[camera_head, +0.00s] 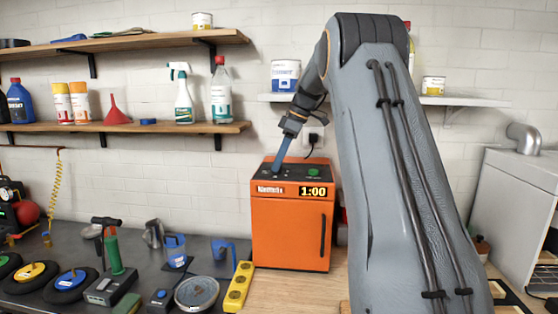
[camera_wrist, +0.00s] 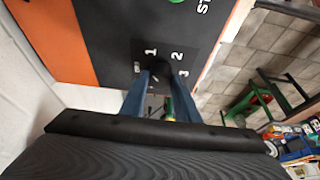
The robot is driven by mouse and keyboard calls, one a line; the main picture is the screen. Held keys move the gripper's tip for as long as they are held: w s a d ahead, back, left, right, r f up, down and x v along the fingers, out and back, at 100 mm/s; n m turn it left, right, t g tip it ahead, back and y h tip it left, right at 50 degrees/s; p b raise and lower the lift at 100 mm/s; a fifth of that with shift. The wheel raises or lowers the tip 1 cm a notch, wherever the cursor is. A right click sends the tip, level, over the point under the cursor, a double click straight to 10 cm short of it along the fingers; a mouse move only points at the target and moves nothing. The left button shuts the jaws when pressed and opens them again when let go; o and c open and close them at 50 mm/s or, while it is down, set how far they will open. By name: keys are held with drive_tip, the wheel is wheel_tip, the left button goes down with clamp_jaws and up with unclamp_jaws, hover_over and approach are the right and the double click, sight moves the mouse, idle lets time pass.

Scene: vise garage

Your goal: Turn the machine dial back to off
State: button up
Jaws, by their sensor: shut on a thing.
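The orange machine (camera_head: 291,232) stands on the bench with a black panel on top and a display reading 1:00 on its front. My gripper (camera_head: 279,170) reaches down to the left part of that panel. In the wrist view the black dial (camera_wrist: 158,62) sits between the blue fingers of my gripper (camera_wrist: 160,70), which are shut on it. The marks 1, 2 and 3 show around the dial. The fingers partly hide the dial, and I cannot tell which mark it points to.
A green button (camera_head: 314,172) is on the machine's top, right of the dial. A yellow power strip (camera_head: 238,287) lies left of the machine. A shelf (camera_head: 150,127) with bottles hangs on the wall at the left. Tools and cups crowd the bench on the left.

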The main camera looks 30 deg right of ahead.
drive_tip(key=shift+w+n+g, duration=0.1)
drive_tip(key=shift+n+g, duration=0.4)
drive_tip(key=shift+n, duration=0.7)
drive_tip(key=shift+y+p, duration=0.3)
drive_tip(key=o, duration=1)
drive_tip(key=shift+o, duration=0.2)
